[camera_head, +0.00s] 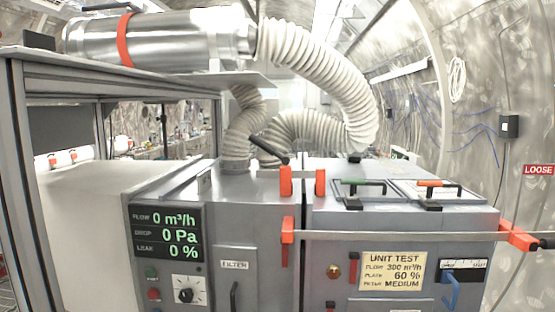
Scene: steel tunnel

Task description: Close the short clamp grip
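A short clamp with two orange jaws (320,182) sits on top of the grey unit, near the seam between its left and right boxes. Its jaws stand a small gap apart. A black tilted lever (268,150) rises just behind and left of the jaws; I cannot tell for certain whether it is this clamp's grip. A longer clamp with a pale bar (400,236) runs across the front of the right box. Its orange ends show at the seam (288,231) and at the right edge (519,236). My gripper is not in view.
A ribbed hose (320,70) bends down from a steel cylinder (160,40) to the unit top, close behind the short clamp. Green (360,184) and orange (440,184) handles stand on the right box. A display panel (165,233) is at front left.

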